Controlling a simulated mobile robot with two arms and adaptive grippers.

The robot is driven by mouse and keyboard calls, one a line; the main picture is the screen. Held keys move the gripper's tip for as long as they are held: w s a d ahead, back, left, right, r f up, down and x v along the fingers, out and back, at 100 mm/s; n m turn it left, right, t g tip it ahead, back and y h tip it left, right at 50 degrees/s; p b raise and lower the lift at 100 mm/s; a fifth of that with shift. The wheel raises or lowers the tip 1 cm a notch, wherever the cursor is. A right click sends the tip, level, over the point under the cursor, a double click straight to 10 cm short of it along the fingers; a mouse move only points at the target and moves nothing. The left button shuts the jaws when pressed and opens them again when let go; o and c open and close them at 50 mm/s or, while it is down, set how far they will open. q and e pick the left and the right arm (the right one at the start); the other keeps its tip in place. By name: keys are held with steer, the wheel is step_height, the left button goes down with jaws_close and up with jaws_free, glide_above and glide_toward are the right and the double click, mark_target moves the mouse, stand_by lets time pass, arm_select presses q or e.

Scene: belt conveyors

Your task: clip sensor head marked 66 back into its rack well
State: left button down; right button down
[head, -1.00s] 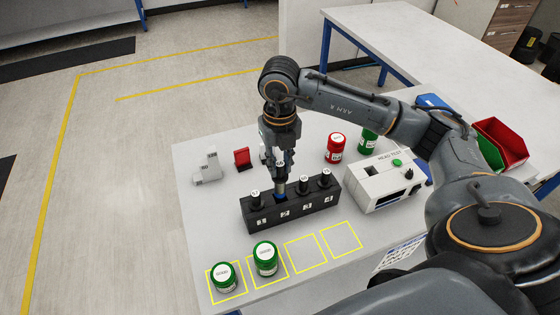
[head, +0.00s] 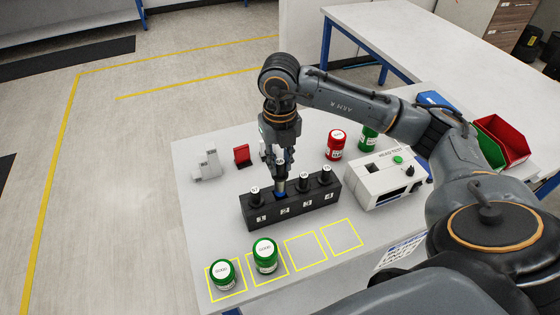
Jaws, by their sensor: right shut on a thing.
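The black rack (head: 290,207) stands on the white table with a row of wells numbered on its front face. Sensor heads with round white tops stand in it at the left well (head: 255,192) and at the two right wells (head: 303,180). My right gripper (head: 280,171) points down over the second well from the left. It is shut on a sensor head (head: 280,185) with a blue band low on its body. The band is at or just above the rack's top; I cannot tell how deep the head sits. Its marking is too small to read. My left gripper is out of view.
A white head test box (head: 385,180) stands right of the rack. A red-lidded jar (head: 336,145), a red block (head: 242,156) and a grey stepped block (head: 207,165) stand behind.

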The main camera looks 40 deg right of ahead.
mark_target(280, 183)
steer(key=shift+f, duration=0.1)
stand_by(0.3)
steer(key=shift+f+b, duration=1.1)
steer(key=shift+f, duration=0.05)
steer(key=shift+f+b, duration=0.3)
steer(key=shift+f, duration=0.05)
steer(key=shift+f+b, duration=0.8)
steer(key=shift+f, duration=0.05)
steer(key=shift+f, duration=0.25)
steer(key=shift+f+b, duration=0.95)
steer(key=shift+b, duration=0.05)
steer(key=shift+f, duration=0.2)
stand_by(0.5)
steer(key=c, duration=1.1)
jaws_free()
